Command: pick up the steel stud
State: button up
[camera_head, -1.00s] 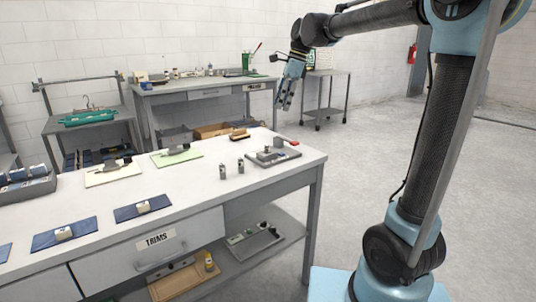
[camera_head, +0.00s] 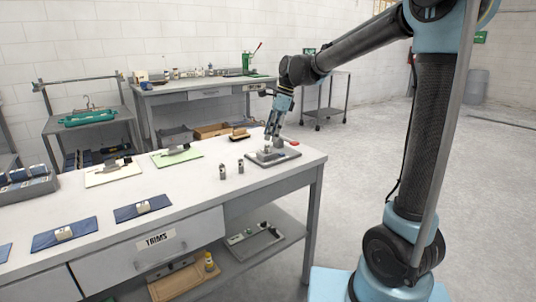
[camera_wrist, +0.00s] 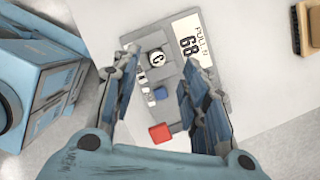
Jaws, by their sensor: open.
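A grey fixture plate (camera_head: 287,155) lies at the right end of the white table. My gripper (camera_head: 271,135) points down over it, its fingertips close above the block on the plate. In the wrist view my gripper (camera_wrist: 161,62) is open, with one finger on each side of a small round metallic piece (camera_wrist: 158,58) with a dark ring mark, set on the fixture. This piece looks like the steel stud, though I cannot be sure. The fingers appear apart from it. In the head view the fingers hide it.
Two small grey cylinders (camera_head: 240,166) (camera_head: 222,172) stand left of the plate. A wooden-backed brush (camera_head: 239,135) lies behind. The table's right edge is close.

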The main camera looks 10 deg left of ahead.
aim_at(268, 145)
jog(key=x, duration=0.5)
jog(key=shift+s, duration=0.1)
jog(key=shift+d, duration=0.1)
grip_shut()
